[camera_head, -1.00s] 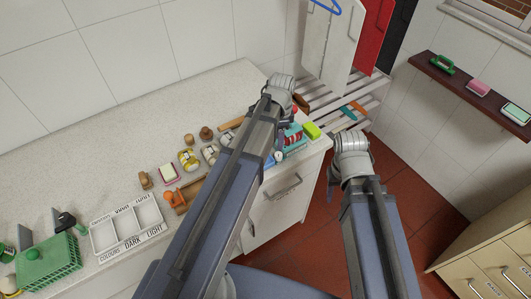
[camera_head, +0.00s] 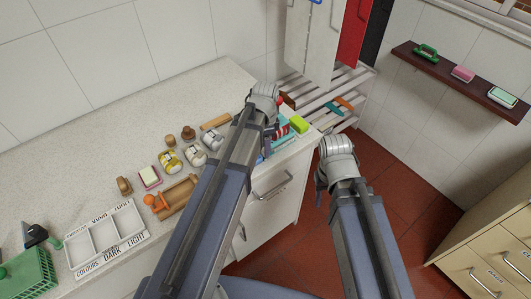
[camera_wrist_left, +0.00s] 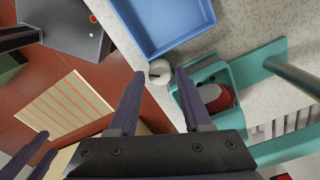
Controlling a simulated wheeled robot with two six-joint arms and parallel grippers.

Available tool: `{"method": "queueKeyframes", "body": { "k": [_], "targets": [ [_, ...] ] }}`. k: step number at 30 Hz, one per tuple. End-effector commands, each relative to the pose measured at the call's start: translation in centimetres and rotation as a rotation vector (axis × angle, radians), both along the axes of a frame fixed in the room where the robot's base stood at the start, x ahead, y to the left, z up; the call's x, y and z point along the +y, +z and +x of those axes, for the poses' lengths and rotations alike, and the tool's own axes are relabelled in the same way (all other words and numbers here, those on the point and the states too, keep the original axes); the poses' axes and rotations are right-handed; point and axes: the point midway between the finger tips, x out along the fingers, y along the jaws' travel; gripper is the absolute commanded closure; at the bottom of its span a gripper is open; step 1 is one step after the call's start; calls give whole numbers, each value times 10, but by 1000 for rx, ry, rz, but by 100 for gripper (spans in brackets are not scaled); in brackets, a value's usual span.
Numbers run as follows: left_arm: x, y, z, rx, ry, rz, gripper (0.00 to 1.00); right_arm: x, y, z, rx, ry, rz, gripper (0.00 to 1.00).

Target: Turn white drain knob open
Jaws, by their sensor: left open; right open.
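A small white round knob (camera_wrist_left: 159,72) with a dark mark shows in the left wrist view, close to the corner of a blue tray-like basin (camera_wrist_left: 200,30). My left gripper (camera_wrist_left: 160,76) is open, with one fingertip on each side of the knob in the picture. I cannot tell whether they touch it. In the head view my left arm's end (camera_head: 263,95) is over the counter's right end, and its fingers and the knob are hidden. My right arm's end (camera_head: 337,157) is over the floor right of the counter. The right gripper (camera_wrist_left: 32,158) shows apart and empty at the left wrist view's lower left.
A teal holder (camera_wrist_left: 224,82) with a red item is right of the knob. The counter (camera_head: 60,165) holds a divided white tray (camera_head: 92,242), a green basket (camera_head: 28,275) and small brushes. A slatted rack (camera_head: 325,95) stands behind; red floor is open to the right.

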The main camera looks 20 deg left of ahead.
Motion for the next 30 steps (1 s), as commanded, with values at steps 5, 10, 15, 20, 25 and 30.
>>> {"method": "queueKeyframes", "body": {
  "k": [5,10,15,20,25,30],
  "targets": [
    [0,-10,0,0,0,0,51,0,-10,0,0,0,0,50],
    [0,-9,0,0,0,0,51,0,-9,0,0,0,0,50],
    [0,-9,0,0,0,0,64,0,-9,0,0,0,0,50],
    [0,-9,0,0,0,0,82,0,-9,0,0,0,0,50],
    [0,-9,0,0,0,0,100,0,-9,0,0,0,0,50],
    [0,-9,0,0,0,0,100,0,-9,0,0,0,0,50]
  ]
}}
